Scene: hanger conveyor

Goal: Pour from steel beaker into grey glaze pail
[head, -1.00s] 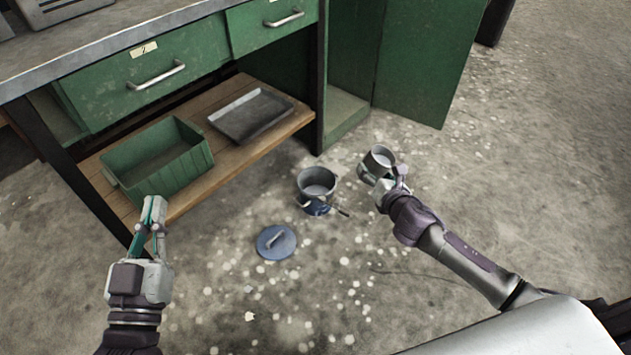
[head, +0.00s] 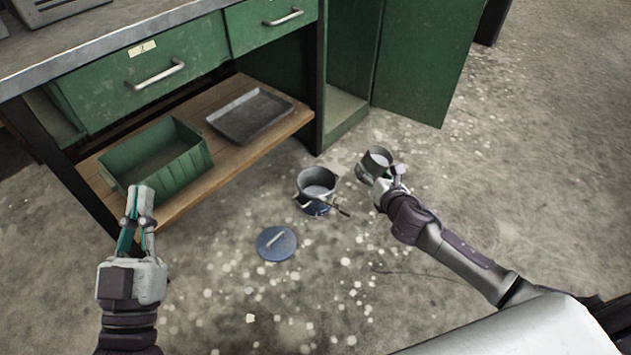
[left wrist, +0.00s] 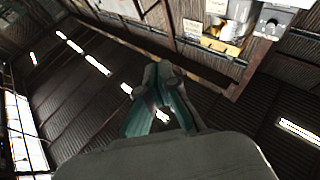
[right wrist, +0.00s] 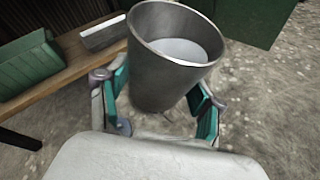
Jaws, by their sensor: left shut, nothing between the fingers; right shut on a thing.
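The steel beaker (head: 377,159) is in my right gripper (head: 386,180), to the right of the pail. In the right wrist view the beaker (right wrist: 160,75) stands nearly upright between the fingers of my right gripper (right wrist: 160,110), with pale grey liquid inside. The grey glaze pail (head: 317,182) stands open on the floor, with a blue lower part and grey contents. Its handle sticks out at the lower right. My left gripper (head: 140,205) is shut and empty at the left, in front of the shelf; it also shows shut in the left wrist view (left wrist: 160,75).
A blue lid (head: 276,243) lies on the floor in front of the pail. A green crate (head: 185,176) and a grey tray (head: 249,115) sit on the wooden shelf (head: 225,160) under the bench. The paint-spotted floor around the pail is otherwise clear.

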